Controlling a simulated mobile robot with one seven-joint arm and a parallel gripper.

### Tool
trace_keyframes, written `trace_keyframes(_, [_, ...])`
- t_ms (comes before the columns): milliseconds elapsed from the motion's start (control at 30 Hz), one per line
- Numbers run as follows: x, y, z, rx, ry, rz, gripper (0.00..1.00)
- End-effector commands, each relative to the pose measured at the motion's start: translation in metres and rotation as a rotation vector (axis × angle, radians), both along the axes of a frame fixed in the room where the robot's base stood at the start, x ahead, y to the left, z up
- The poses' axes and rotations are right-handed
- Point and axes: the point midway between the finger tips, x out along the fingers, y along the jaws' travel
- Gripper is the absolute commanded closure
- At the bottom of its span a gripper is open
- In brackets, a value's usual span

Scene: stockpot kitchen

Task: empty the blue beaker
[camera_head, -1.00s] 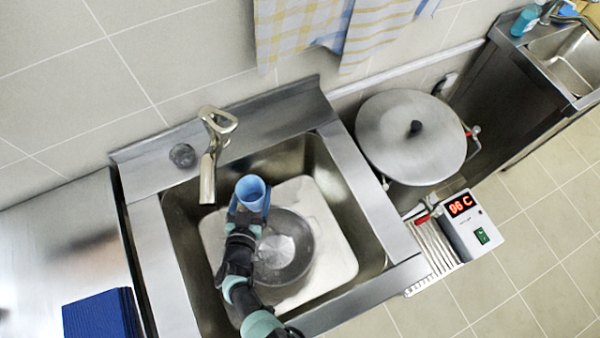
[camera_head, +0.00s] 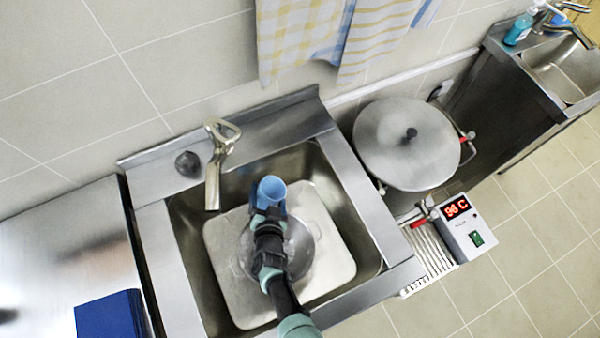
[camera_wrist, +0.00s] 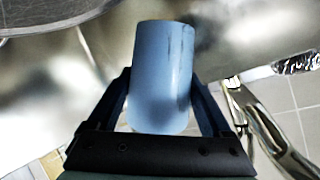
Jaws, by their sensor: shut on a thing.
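In the wrist view the beaker (camera_wrist: 163,80) stands between the two dark fingers of my gripper (camera_wrist: 163,105), one on each side. I cannot see whether anything is in the beaker. The steel sink (camera_head: 187,232) lies below, holding a white board or tray (camera_head: 225,285) with a round grey metal pan or bowl (camera_head: 303,245) on it, partly hidden by my arm.
The faucet (camera_head: 215,165) stands left of the beaker at the sink's back edge. A lidded stockpot (camera_head: 385,150) stands to the right, near a heater box (camera_head: 465,228) reading 96 C. Towels (camera_head: 300,40) hang behind. A blue folded item (camera_head: 108,318) lies on the left counter.

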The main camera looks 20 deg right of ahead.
Motion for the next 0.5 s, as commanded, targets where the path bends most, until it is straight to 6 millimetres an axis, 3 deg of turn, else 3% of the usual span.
trace_keyframes(233, [-0.002,-0.013,-0.01,0.12,-0.01,-0.006,0.71])
trace_keyframes(500, [-0.001,-0.013,-0.009,0.213,-0.021,0.0,0.71])
